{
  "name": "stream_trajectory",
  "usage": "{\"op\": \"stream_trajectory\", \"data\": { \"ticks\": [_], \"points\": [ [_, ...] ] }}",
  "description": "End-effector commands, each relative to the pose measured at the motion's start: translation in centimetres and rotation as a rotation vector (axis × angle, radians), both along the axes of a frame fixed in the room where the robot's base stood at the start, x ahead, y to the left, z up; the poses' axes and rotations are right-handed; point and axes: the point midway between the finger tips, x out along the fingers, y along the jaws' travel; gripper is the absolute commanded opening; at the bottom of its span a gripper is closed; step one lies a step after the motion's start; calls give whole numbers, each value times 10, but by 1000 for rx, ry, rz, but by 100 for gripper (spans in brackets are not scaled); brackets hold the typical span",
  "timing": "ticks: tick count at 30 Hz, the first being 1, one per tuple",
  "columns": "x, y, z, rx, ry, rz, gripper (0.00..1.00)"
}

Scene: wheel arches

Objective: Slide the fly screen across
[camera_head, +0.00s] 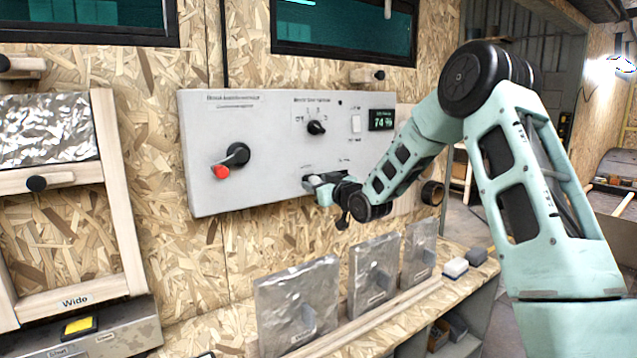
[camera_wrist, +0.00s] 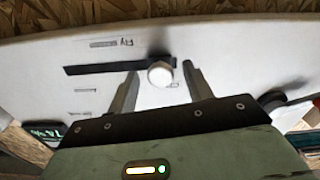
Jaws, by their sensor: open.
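A pale control panel (camera_head: 265,150) hangs on the chipboard wall. In the wrist view, it has a dark straight slot (camera_wrist: 105,68) near a small label that seems to read "Fly". A round white knob (camera_wrist: 160,75) sits at the slot's right end in that view. My gripper (camera_wrist: 160,78) is open, with one finger on each side of the knob and a visible gap on both sides. In the head view, my gripper (camera_head: 318,186) is at the panel's lower right part and hides the slot and knob. I see no screen that I can name as the fly screen.
The panel also carries a red-tipped rotary handle (camera_head: 232,160), a black dial (camera_head: 316,128), a white switch (camera_head: 355,123) and a green display (camera_head: 381,119). Below, metal plates (camera_head: 297,300) stand on a chipboard bench (camera_head: 455,290). A wooden frame (camera_head: 125,210) is at the left.

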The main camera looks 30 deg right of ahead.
Motion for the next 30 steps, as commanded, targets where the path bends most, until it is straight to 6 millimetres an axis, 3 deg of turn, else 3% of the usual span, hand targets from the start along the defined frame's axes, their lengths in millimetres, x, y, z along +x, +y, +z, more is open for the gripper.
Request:
{"op": "stream_trajectory", "data": {
  "ticks": [5,11,17,24,30],
  "points": [
    [0,0,0,0,0,0,51],
    [0,0,0,0,0,0,0],
    [0,-11,-1,-1,-1,-3,0],
    [2,-77,0,-2,-3,-9,0],
    [4,-117,1,-1,-2,-4,0]
  ]
}}
